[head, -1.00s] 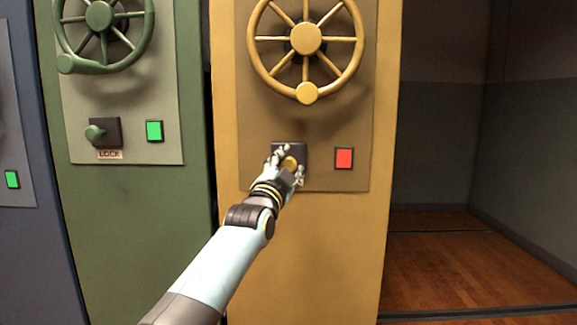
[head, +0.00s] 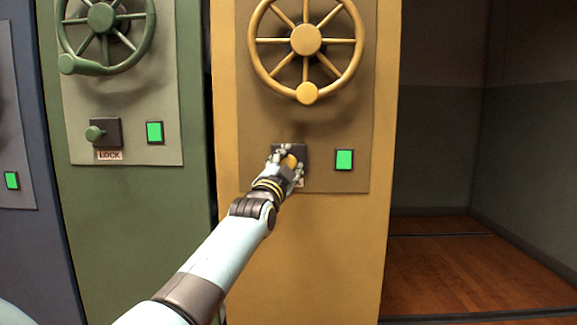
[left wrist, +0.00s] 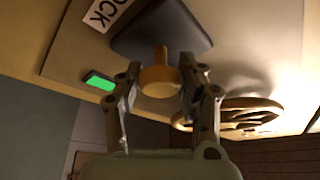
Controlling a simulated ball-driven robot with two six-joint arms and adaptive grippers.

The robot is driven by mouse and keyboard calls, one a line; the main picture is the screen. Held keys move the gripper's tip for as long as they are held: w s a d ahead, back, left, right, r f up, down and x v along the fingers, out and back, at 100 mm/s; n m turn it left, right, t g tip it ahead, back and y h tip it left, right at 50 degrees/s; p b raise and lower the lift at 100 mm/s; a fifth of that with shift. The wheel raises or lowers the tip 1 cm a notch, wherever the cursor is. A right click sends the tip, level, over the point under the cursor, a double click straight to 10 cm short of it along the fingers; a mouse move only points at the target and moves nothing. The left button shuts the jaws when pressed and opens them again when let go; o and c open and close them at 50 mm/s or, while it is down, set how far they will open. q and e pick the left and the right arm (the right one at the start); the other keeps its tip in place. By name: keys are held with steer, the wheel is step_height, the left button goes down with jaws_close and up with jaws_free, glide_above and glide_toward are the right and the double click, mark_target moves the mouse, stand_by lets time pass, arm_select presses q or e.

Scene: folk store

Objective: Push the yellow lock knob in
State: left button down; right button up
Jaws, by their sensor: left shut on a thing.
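The yellow lock knob (head: 289,162) is on a dark square plate (head: 302,152) on the yellow cabinet's panel, below the yellow handwheel. My left gripper (head: 287,167) is at the knob with a finger on each side, shut on it. In the left wrist view the knob (left wrist: 160,80) sits between the fingers of my left gripper (left wrist: 160,88), its stem running to the dark plate. The indicator (head: 344,160) to the right of the knob is green. My right gripper is not in view.
The yellow handwheel (head: 306,40) is above the knob. A green cabinet (head: 140,230) with its own wheel, lock knob (head: 95,133) and green light stands to the left, and a dark blue one (head: 30,250) beyond. Open wooden floor (head: 470,270) lies to the right.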

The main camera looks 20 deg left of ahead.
arm_select(q)
steer(key=c, duration=1.2)
jaws_free()
steer(key=shift+w+r, duration=0.1)
steer(key=o, duration=0.4)
steer(key=shift+w, duration=0.15)
steer(key=shift+o, duration=0.2)
steer(key=v, duration=1.2)
